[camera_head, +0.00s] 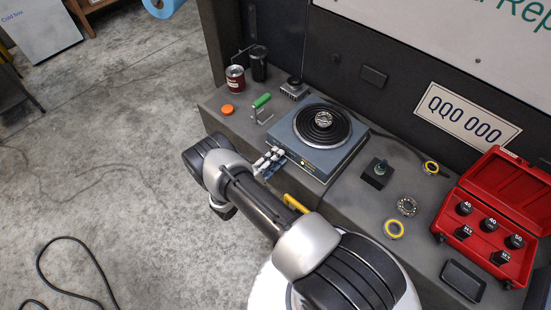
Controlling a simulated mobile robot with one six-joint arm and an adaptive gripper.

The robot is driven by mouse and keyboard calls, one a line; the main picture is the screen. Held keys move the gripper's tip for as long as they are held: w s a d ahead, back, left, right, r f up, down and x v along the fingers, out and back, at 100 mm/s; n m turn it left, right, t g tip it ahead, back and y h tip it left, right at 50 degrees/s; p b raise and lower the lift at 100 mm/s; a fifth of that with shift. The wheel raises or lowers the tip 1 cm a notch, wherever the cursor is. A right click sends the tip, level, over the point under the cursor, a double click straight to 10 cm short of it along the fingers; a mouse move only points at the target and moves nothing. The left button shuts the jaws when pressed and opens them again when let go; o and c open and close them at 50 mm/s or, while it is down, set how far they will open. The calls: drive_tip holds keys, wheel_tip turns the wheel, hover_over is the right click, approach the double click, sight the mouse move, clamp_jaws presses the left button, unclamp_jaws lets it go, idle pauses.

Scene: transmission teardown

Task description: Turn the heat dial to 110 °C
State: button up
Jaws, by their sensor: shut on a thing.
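The heater (343,160) is a blue-grey box with a round black ringed plate on top, on the workbench right of my arm. A metal bearing (323,119) sits at the plate's centre. What seems to be my gripper (268,163), small pale and blue parts, is at the heater's front-left edge, partly behind my arm. It is shut at the place of the heat dial. The dial, its scale and its pointer are hidden, so the set temperature cannot be read.
A red open case (508,190) with black sockets stands at the right. A dark tray (463,281), a loose bearing (407,206) and yellow-ringed parts (394,229) lie nearby.

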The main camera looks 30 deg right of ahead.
drive_tip(key=m+p, duration=0.3)
drive_tip(key=m, duration=0.3)
drive_tip(key=m+p, duration=0.3)
drive_tip(key=m, duration=0.4)
drive_tip(key=m+p, duration=0.3)
drive_tip(key=m, duration=0.4)
drive_tip(key=shift+r, duration=0.25)
drive_tip(key=shift+f+m+p, duration=0.2)
drive_tip(key=shift+m+p, duration=0.1)
drive_tip(key=shift+p, duration=0.5)
drive_tip(key=o, duration=1.1)
drive_tip(key=shift+c, duration=0.2)
